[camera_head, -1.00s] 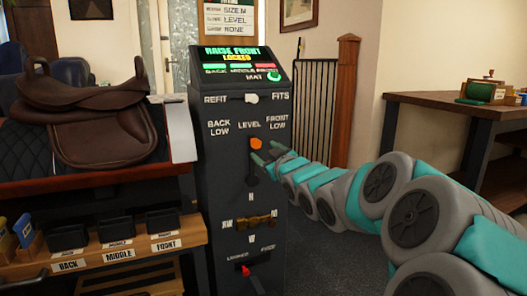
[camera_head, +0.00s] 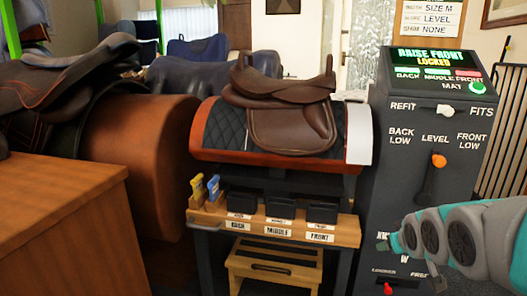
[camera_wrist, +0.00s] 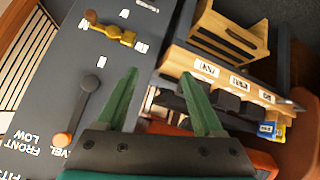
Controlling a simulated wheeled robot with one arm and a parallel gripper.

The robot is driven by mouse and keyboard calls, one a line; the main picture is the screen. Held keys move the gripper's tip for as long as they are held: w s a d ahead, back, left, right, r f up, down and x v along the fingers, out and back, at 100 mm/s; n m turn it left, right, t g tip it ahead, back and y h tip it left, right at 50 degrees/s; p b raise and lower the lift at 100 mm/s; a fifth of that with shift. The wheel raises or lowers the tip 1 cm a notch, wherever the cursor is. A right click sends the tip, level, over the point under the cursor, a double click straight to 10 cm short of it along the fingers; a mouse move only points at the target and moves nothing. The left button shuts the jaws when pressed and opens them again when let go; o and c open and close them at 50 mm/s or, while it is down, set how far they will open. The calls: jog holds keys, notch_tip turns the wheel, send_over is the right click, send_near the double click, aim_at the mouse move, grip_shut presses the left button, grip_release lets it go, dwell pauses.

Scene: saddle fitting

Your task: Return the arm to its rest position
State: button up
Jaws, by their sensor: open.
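My gripper (camera_head: 386,243) is in front of the lower part of the dark console (camera_head: 415,95), at the right of the head view. Its green fingers (camera_wrist: 160,77) are spread with nothing between them in the wrist view. The orange-knobbed lever (camera_head: 438,160) stands under the word LEVEL, above my gripper and apart from it. It also shows in the wrist view (camera_wrist: 62,138), left of the fingers. My arm enters from the right edge, bent low in front of the console. The console screen reads RAISE FRONT LOCKED.
A brown saddle (camera_head: 285,100) sits on a quilted pad on the stand left of the console. Below it, a wooden shelf (camera_head: 345,228) holds dark bins labelled BACK, MIDDLE and FRONT. A wooden counter (camera_head: 60,215) fills the lower left. A brass knob (camera_wrist: 110,33) is on the console.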

jog(key=s+a+f+g+p, duration=0.1)
jog(key=s+a, duration=0.4)
jog(key=s, duration=0.5)
jog(key=s+a+f+g+y+p, duration=0.1)
jog(key=s+a+f+g, duration=0.2)
jog(key=s, duration=0.7)
jog(key=s+a+f+g+y, duration=0.1)
jog(key=s+a+f+g, duration=0.1)
jog(key=s+a+g, duration=0.4)
jog(key=s+a, duration=0.2)
jog(key=s, duration=0.2)
jog(key=shift+s+m+g+p, duration=0.3)
jog(key=shift+m+g+p, duration=0.1)
dwell(1.1)
